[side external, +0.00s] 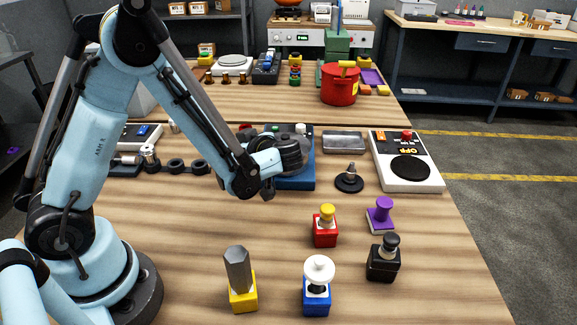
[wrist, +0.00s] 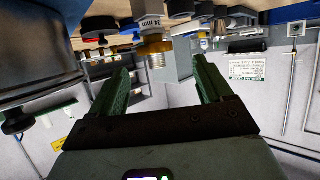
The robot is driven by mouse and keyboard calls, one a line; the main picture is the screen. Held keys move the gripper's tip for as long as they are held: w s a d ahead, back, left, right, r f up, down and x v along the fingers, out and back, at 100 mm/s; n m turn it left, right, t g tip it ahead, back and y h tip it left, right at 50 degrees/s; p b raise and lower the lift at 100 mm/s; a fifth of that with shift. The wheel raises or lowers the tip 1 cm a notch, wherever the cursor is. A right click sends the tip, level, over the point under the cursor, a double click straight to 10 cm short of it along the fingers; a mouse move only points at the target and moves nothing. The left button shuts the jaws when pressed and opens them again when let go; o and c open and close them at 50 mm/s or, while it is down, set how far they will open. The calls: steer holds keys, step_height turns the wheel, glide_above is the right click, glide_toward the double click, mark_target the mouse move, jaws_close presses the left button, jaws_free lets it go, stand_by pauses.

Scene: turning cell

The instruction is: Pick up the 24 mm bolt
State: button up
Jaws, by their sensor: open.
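In the side external view my wrist is over the blue box (side external: 297,177), and the fingers cannot be made out. I cannot pick out the bolt there.
Red (side external: 325,237), purple (side external: 380,225), black (side external: 383,264), blue (side external: 317,300) and yellow (side external: 243,299) blocks with knobs or posts stand at the front. A knobbed black disc (side external: 349,184), a grey tray (side external: 343,147) and a white device (side external: 430,180) lie right of my wrist.

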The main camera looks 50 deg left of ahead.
steer(key=shift+w+x, duration=0.15)
steer(key=shift+x, duration=1.75)
steer(key=shift+w+x, duration=0.15)
steer(key=shift+x, duration=1.75)
steer(key=c, duration=1.4)
